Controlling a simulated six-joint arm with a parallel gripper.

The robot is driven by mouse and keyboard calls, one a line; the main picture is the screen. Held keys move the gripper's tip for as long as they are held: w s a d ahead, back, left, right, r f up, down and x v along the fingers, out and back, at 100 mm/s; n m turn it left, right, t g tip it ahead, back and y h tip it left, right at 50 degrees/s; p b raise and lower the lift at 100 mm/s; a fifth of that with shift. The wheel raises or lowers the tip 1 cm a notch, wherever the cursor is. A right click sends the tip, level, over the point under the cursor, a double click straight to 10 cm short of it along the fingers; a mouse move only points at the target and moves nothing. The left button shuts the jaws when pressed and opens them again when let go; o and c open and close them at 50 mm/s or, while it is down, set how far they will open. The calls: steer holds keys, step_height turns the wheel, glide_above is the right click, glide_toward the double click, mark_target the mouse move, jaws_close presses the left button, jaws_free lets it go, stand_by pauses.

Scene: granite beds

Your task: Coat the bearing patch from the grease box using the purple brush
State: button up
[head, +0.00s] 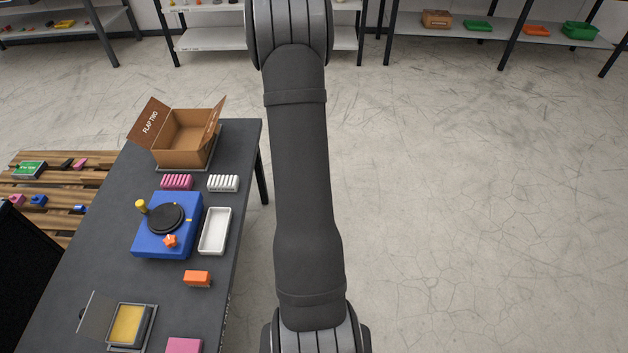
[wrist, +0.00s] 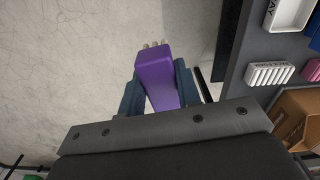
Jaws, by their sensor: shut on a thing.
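My gripper (wrist: 157,84) is shut on the purple brush (wrist: 157,70) in the wrist view, one blue-grey finger on each side. The brush's pale tip points away from my gripper, with floor behind it. Neither gripper nor brush shows in the head view. The grease box (head: 149,326), an open grey box with yellow grease (head: 127,323) inside, stands at the table's near end. Its dark lid (head: 96,312) is swung open to the left. I cannot tell which surface is the bearing patch; a blue block (head: 147,240) bears a round black disc (head: 166,218).
The dark table (head: 90,250) also holds a white tray (head: 215,231), an orange block (head: 197,278), a pink block (head: 184,345), pink (head: 177,182) and white (head: 223,183) ridged blocks, and an open carton (head: 184,140). The floor right of the table is clear.

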steer(key=s+a+f+n, duration=0.1)
steer(key=s+a+n, duration=0.4)
steer(key=a, duration=0.9)
steer(key=s+a+f+n, duration=0.1)
steer(key=s+a+n, duration=0.2)
steer(key=s+a, duration=0.75)
steer(key=s+a+f+n, duration=0.3)
steer(key=s+a+n, duration=0.5)
steer(key=s+a, duration=1.35)
steer(key=shift+s+d+f, duration=0.25)
steer(key=shift+d+f, duration=0.05)
steer(key=shift+f, duration=0.55)
steer(key=shift+s+d+f, duration=0.25)
steer(key=shift+s+f, duration=0.05)
steer(key=shift+f, duration=0.55)
steer(key=shift+s+d+f, duration=0.25)
steer(key=shift+d+f, duration=0.05)
steer(key=shift+f, duration=0.55)
steer(key=shift+f, duration=0.5)
steer(key=shift+f, duration=0.15)
